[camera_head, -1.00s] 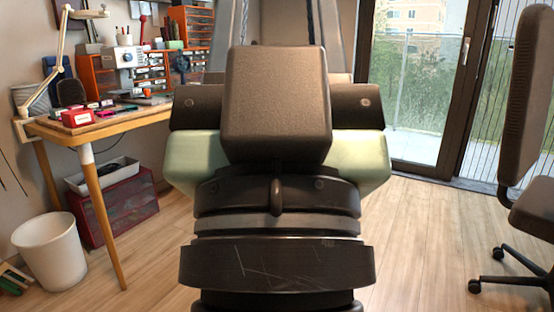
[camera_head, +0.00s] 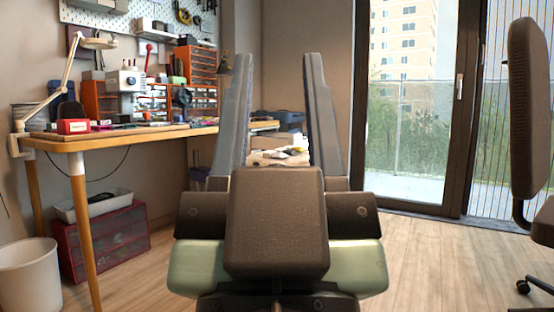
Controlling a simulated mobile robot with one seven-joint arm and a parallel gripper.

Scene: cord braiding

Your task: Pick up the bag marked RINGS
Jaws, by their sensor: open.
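My gripper (camera_head: 278,58) points away from the camera in the middle of the view. Its two long grey fingers stand wide apart, with nothing held between them. Beyond the fingers, pale things (camera_head: 278,150) that look like open boxes or bags sit on a low surface at the back. I cannot read any marking on them. I cannot make out a bag marked RINGS; my gripper hides part of the area behind it.
A wooden workbench (camera_head: 110,137) with a lamp (camera_head: 65,85), a red box (camera_head: 73,127) and orange drawers (camera_head: 195,66) stands at the left. A white bin (camera_head: 28,275) is on the floor. An office chair (camera_head: 530,120) is at the right. Floor (camera_head: 440,255) between is clear.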

